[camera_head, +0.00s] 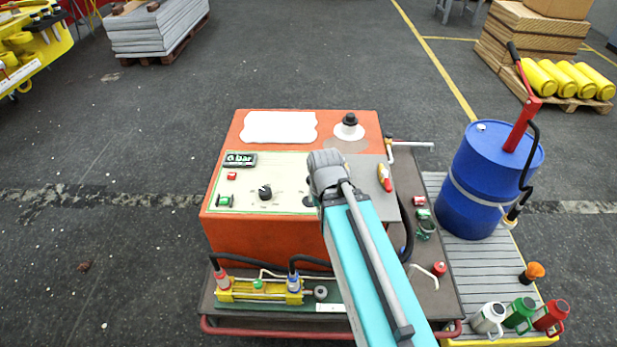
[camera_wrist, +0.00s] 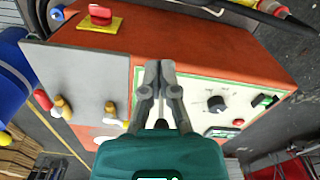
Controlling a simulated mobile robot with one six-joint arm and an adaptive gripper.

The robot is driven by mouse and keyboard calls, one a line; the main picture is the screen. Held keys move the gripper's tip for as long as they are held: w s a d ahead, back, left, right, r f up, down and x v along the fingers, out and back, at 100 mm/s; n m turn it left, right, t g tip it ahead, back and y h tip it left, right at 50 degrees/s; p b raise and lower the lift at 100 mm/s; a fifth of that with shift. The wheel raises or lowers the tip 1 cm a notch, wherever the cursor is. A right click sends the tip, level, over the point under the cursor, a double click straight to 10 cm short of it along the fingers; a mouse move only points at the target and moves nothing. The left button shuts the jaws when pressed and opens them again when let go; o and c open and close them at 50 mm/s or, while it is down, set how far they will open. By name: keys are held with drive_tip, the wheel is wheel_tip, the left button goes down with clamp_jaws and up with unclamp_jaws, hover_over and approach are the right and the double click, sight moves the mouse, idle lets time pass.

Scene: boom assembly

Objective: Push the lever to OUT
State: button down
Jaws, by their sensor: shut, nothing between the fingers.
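My gripper (camera_wrist: 160,65) is shut and empty, its grey fingertips together over the orange machine's top in the wrist view. The wrist view shows yellow-tipped handles (camera_wrist: 62,106) at the grey plate (camera_wrist: 88,78), left of the fingers. I cannot tell which part is the lever. No OUT mark is legible, and the arm hides part of the panel.
The panel carries a black knob (camera_head: 265,192) and a display (camera_head: 240,160). A red switch on a yellow base (camera_wrist: 100,22) sits beyond the fingers in the wrist view. A blue barrel (camera_head: 485,185) stands right of the orange machine (camera_head: 262,240).

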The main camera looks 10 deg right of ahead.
idle(0.4)
drive_tip(key=c, duration=1)
unclamp_jaws()
drive_tip(key=shift+w, duration=0.1)
drive_tip(key=shift+o, duration=1)
drive_tip(key=shift+w+r, duration=0.15)
drive_tip(key=shift+w, duration=0.05)
drive_tip(key=shift+o, duration=0.8)
drive_tip(key=w+r+m+p, duration=0.2)
drive_tip(key=w+m, duration=0.2)
drive_tip(key=w, duration=0.1)
drive_tip(key=w+r+m+p, duration=0.2)
drive_tip(key=w+m, duration=0.2)
drive_tip(key=w, duration=0.1)
drive_tip(key=w+r+m+p, duration=0.2)
drive_tip(key=w+m, duration=0.2)
drive_tip(key=w, duration=0.1)
drive_tip(key=shift+w+d+r+m+p, duration=0.2)
drive_tip(key=shift+w+d+m+p, duration=0.1)
drive_tip(key=shift+w+m+p, duration=0.1)
drive_tip(key=shift+w+r+m, duration=0.2)
drive_tip(key=shift+w+m, duration=0.35)
drive_tip(key=shift+m, duration=0.05)
drive_tip(key=shift+d+f, duration=0.1)
drive_tip(key=shift+f, duration=0.1)
wheel_tip(320, 180, down, 14)
drive_tip(key=b, duration=1.3)
drive_tip(key=shift+r, duration=0.25)
drive_tip(key=shift+b, duration=0.3)
